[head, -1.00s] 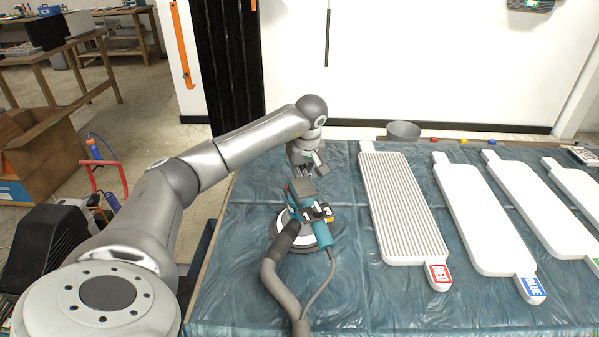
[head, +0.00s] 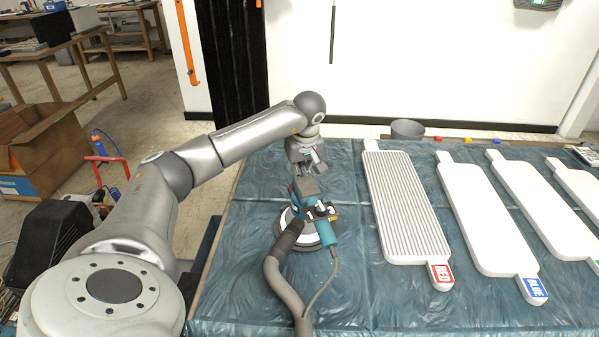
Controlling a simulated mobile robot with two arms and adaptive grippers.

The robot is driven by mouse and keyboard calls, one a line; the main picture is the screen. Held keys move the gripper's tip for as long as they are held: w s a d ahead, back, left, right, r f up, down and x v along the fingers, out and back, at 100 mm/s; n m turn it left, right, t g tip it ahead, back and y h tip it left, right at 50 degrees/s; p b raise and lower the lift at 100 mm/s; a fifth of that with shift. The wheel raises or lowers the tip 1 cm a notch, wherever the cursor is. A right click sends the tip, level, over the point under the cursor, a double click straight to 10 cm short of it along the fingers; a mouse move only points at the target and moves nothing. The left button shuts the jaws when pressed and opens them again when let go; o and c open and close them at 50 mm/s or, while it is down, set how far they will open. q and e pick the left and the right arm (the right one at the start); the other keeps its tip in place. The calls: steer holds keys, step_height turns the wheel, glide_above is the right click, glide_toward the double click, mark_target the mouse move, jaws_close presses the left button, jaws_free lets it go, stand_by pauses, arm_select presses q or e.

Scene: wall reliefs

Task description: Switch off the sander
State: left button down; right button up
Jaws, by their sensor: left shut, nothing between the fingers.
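The sander (head: 318,232) is teal and black with a round pale pad. It stands on the teal sheet-covered table (head: 350,300), left of the white panels. A thick grey hose and a thin cable run from it toward the front edge. My left gripper (head: 306,176) reaches down from behind it. The fingers are shut and empty, right at the top of the sander's body. I cannot tell whether they touch it. The sander's switch is too small to make out. My right gripper is not in view.
A ribbed white panel tagged RED (head: 405,205) lies right of the sander. A smooth panel tagged BLUE (head: 487,215) and more panels lie further right. A grey bowl (head: 407,129) stands at the back edge. The table left of the sander is clear.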

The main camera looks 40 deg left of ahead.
arm_select(q)
steer(key=v, duration=1.2)
steer(key=shift+f, duration=0.1)
